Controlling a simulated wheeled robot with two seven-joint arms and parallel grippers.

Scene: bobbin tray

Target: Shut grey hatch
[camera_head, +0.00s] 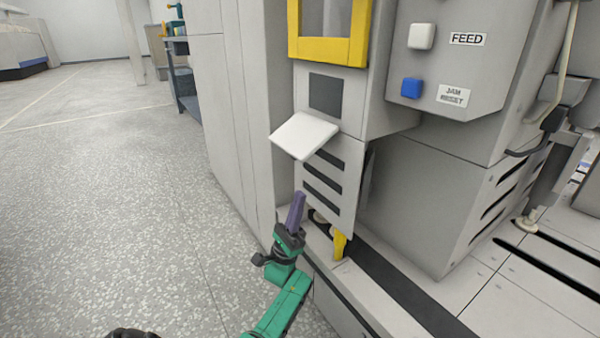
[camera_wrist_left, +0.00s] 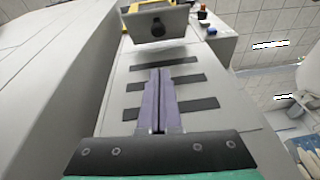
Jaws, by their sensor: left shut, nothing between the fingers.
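My right gripper is not in view.
A pale flap (camera_head: 303,135) juts out above the slotted panel. A yellow-framed window (camera_head: 330,50) is higher up. A yellow part (camera_head: 339,244) sits below the panel. White and blue buttons (camera_head: 411,88) are at the right. The floor at left is clear.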

